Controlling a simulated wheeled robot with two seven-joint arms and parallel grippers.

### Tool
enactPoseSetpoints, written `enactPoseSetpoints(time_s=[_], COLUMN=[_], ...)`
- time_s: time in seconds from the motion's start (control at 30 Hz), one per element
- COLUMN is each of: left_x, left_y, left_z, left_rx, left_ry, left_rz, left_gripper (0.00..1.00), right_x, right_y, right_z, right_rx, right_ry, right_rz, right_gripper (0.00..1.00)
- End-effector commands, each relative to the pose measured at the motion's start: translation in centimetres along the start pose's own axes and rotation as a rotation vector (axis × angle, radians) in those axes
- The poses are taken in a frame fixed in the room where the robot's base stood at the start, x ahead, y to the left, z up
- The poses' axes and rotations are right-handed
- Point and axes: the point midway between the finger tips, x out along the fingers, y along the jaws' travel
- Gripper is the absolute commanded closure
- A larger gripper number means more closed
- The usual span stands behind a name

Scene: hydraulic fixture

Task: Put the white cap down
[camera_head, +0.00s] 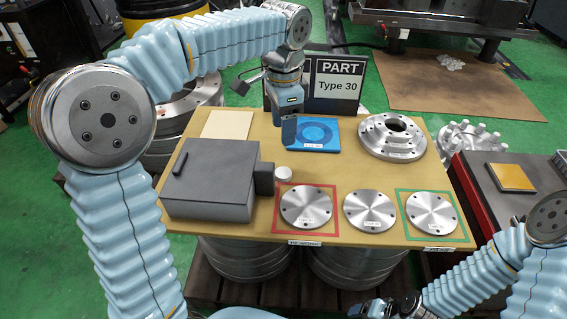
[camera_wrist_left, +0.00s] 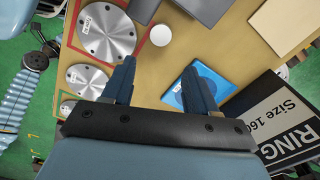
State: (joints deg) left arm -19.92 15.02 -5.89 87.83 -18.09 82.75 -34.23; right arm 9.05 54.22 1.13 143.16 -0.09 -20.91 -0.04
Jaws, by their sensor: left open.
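The small white cap (camera_head: 283,173) lies on the tan tabletop, just right of the grey box and above the red-framed disc. It also shows in the left wrist view (camera_wrist_left: 161,35), beyond my fingertips and touching neither. My left gripper (camera_head: 289,130) points down over the back of the table, near the blue square pad (camera_head: 322,138). In the left wrist view its two fingers (camera_wrist_left: 160,75) are spread apart with nothing between them. My right gripper (camera_head: 385,306) is low at the bottom edge, dark and partly cut off, so its jaws cannot be made out.
A grey box (camera_head: 207,184) stands at the left of the table. Metal discs lie along the front, one in a red frame (camera_head: 334,233) and one in a green frame (camera_head: 468,238). A flanged ring (camera_head: 392,136) sits back right. A black sign (camera_head: 336,84) stands behind.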

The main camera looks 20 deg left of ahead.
Motion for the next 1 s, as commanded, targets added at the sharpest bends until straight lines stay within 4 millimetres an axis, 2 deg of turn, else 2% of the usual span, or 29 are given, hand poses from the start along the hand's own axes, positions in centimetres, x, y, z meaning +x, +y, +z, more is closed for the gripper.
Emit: enactPoseSetpoints(time_s=[0.03, 0.17, 0.43, 0.67, 0.9, 1.0], left_x=[0.2, 1.6, 7.0, 9.0, 12.8, 13.4], left_y=[0.1, 0.1, 0.1, 0.0, -0.1, -0.1], left_z=[0.0, 0.1, 0.1, 0.0, -0.1, -0.1], left_rx=[0.003, 0.001, 0.001, 0.001, 0.001, 0.0], left_ry=[0.001, -0.001, -0.001, 0.0, -0.001, 0.001], left_rz=[-0.002, 0.002, 0.002, 0.001, 0.002, 0.001], left_gripper=[0.42, 0.42, 0.42, 0.42, 0.42, 0.42], right_x=[0.6, 0.8, 1.5, 1.7, 2.2, 2.2], right_y=[0.3, 0.6, 1.2, 1.4, 1.7, 1.7], right_z=[-0.1, -0.2, -0.4, -0.4, -0.5, -0.5], right_rx=[0.002, 0.003, 0.007, 0.009, 0.011, 0.011], right_ry=[0.002, 0.005, 0.01, 0.012, 0.014, 0.015], right_rz=[0.002, 0.004, 0.008, 0.009, 0.012, 0.012], right_gripper=[0.21, 0.21, 0.21, 0.21, 0.21, 0.21])
